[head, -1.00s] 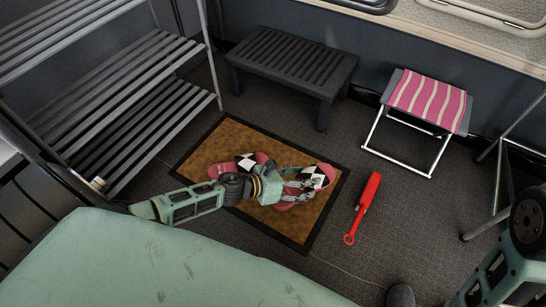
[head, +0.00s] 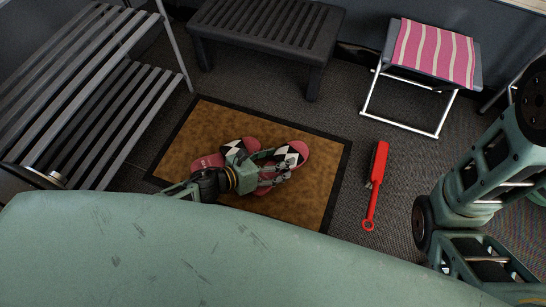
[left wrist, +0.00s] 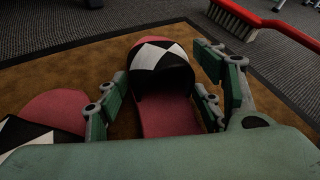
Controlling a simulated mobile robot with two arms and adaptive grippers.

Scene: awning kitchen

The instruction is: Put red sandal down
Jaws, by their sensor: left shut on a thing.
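A red sandal (head: 291,154) with a black-and-white checkered strap is in my left gripper (head: 274,172), over the brown mat (head: 310,195). In the left wrist view the same sandal (left wrist: 165,115) lies between the two fingers (left wrist: 165,97), its strap toward the far side. The gripper hides part of it in the head view. I cannot tell whether its sole touches the mat. A second, matching sandal (head: 236,148) lies on the mat just left of it; it also shows at the left of the left wrist view (left wrist: 60,108). My right gripper is out of view.
A red brush (head: 378,170) lies on the floor right of the mat. A black slatted bench (head: 265,30) and a pink striped stool (head: 435,50) stand behind. A slatted rack (head: 110,110) stands at the left. The mat's front right part is bare.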

